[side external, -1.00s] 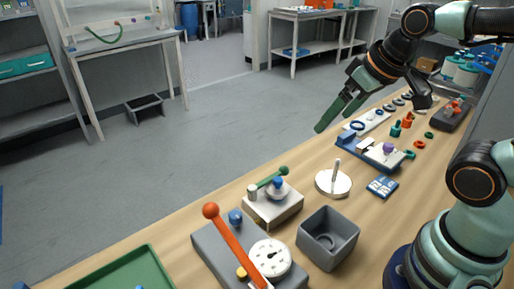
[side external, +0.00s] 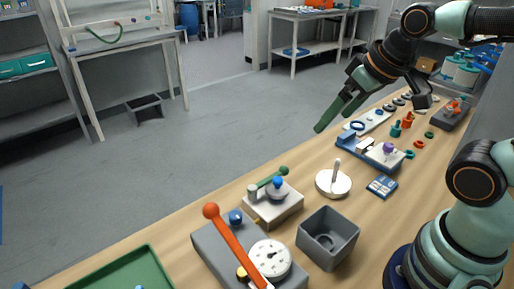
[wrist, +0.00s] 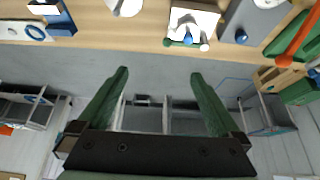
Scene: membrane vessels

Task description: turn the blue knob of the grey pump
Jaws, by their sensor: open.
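The grey pump (side external: 215,250) is a grey block near the front of the bench in the side view. Its blue knob (side external: 235,217) sits on top at the far end, beside a long orange lever (side external: 230,240) with a round ball end and a white dial (side external: 270,258). In the wrist view the blue knob (wrist: 241,36) shows on the pump (wrist: 255,17) at the upper right. My gripper (side external: 333,118) is up beyond the far edge of the bench, well apart from the pump. Its green fingers (wrist: 159,75) are open with nothing between them.
A pale box (side external: 275,208) with another blue knob and a green handle stands beside the pump. An open grey bin (side external: 328,260), a white round dish (side external: 322,185) and a green tray (side external: 105,272) are nearby. Floor lies under my gripper.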

